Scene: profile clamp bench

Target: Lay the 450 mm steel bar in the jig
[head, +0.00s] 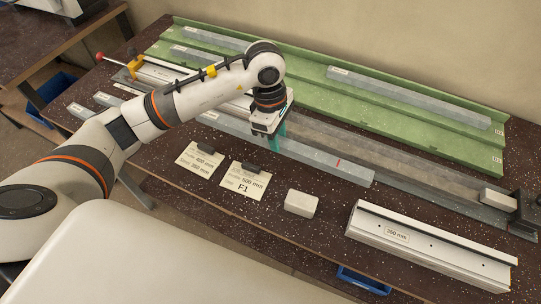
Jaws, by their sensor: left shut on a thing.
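My left gripper (279,136) comes down from above with its teal fingers shut on a long grey steel bar (322,161). I cannot tell whether the bar rests on anything or hangs just above. The jig has a dark end stop (524,208) at the right and a yellow clamp part with a red-knobbed lever (134,65) at the left. My arm hides part of the jig. My right gripper is out of view.
A green rack (330,92) at the back holds several bars, one at its right (410,95). Short bars (78,110) lie at the left.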

